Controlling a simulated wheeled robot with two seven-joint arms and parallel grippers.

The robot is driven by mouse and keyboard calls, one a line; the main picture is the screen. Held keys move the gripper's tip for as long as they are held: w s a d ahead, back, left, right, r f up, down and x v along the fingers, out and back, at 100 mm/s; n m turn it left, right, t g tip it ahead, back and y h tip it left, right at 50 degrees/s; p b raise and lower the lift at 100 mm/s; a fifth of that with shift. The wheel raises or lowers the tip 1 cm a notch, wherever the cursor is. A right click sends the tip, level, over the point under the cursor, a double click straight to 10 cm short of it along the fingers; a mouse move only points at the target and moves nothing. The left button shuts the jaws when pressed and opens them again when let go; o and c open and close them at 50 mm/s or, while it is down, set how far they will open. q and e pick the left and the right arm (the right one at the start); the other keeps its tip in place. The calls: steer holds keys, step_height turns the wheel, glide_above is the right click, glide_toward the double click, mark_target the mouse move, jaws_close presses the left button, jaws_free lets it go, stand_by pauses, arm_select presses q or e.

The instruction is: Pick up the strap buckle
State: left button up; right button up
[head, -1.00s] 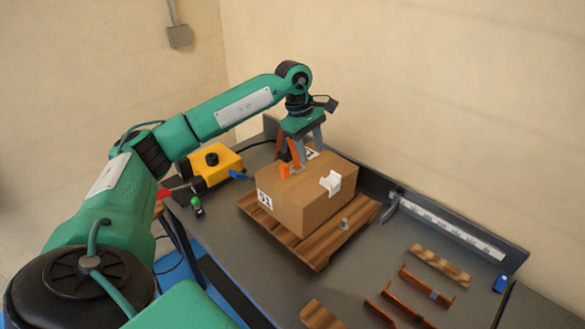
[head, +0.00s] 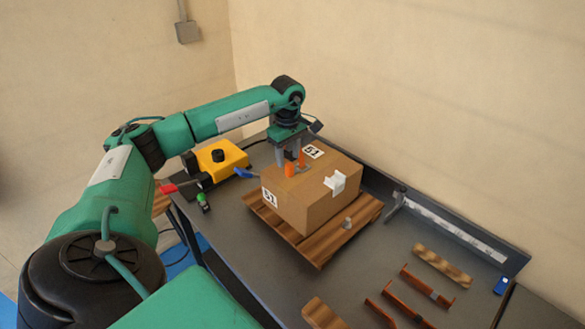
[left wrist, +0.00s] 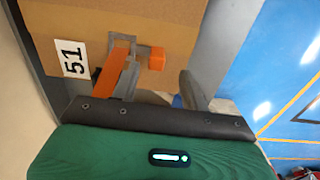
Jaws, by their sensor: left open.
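A cardboard box (head: 312,207) marked 51 stands on a wooden pallet (head: 321,253). My left gripper (head: 293,163) is open and points down over the orange block. Its fingers are close to it; contact cannot be told. My right gripper is not in view.
A yellow box with a black knob (head: 218,157) stands left of the cardboard box. Copper-coloured bars (head: 428,287) and wooden pieces (head: 442,265) lie at the right. A ruler rail (head: 455,231) runs along the back edge.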

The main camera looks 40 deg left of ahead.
mark_target(289, 164)
arm_select(q)
steer(key=f, duration=0.1)
steer(key=f+p, duration=0.2)
steer(key=f, duration=0.1)
steer(key=shift+w+f, duration=0.1)
steer(key=shift+w, duration=0.15)
steer(key=shift+f, duration=0.3)
jaws_close()
